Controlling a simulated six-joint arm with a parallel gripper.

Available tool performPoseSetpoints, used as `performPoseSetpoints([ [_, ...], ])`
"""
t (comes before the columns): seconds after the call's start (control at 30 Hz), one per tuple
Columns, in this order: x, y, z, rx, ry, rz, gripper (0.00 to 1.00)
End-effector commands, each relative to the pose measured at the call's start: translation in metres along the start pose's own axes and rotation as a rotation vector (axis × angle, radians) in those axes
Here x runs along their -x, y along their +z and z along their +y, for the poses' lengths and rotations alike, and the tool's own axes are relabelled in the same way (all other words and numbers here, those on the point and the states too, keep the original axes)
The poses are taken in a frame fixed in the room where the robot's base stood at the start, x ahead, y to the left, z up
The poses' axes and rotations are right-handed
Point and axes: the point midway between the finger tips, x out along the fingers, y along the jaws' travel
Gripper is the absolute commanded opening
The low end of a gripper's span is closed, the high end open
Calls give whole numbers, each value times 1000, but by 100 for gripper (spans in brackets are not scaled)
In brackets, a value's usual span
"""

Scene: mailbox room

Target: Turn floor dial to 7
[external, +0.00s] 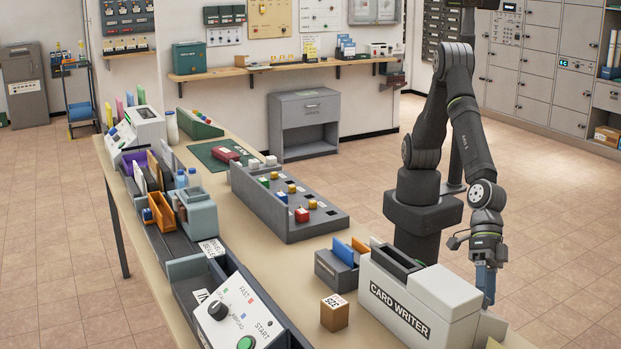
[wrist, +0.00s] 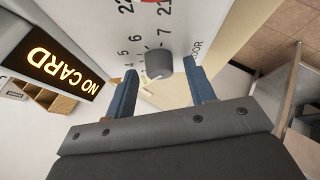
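The floor dial is a dark grey round knob (wrist: 158,62) on a white panel (wrist: 195,18), seen in the wrist view. Printed numbers, including 4, 5, 6 and 7, lie around it, and part of the word "FLOOR" shows at its right. I cannot clearly read which number it points to. My gripper (wrist: 161,69) is open, its two blue fingers on either side of the knob with a visible gap at each. In the external view my gripper (external: 487,283) points down beside the card writer's right end; the dial is not visible there.
A lit "NO CARD" display (wrist: 65,68) is close at left in the wrist view. The white card writer (external: 415,300) stands left of my gripper in the external view. A wooden cube (external: 334,313) and a grey card holder (external: 336,272) are on the table. Open floor lies to the right.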

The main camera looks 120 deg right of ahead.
Motion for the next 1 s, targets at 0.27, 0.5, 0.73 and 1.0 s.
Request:
performPoseSetpoints([
  [0.27, 3, -1, 0, 0, 0, 1, 50],
  [0.5, 31, -1, 0, -1, 1, 3, 50],
  [0.73, 74, -1, 0, -1, 2, 3, 50],
  [1.0, 124, -1, 0, -1, 2, 2, 50],
])
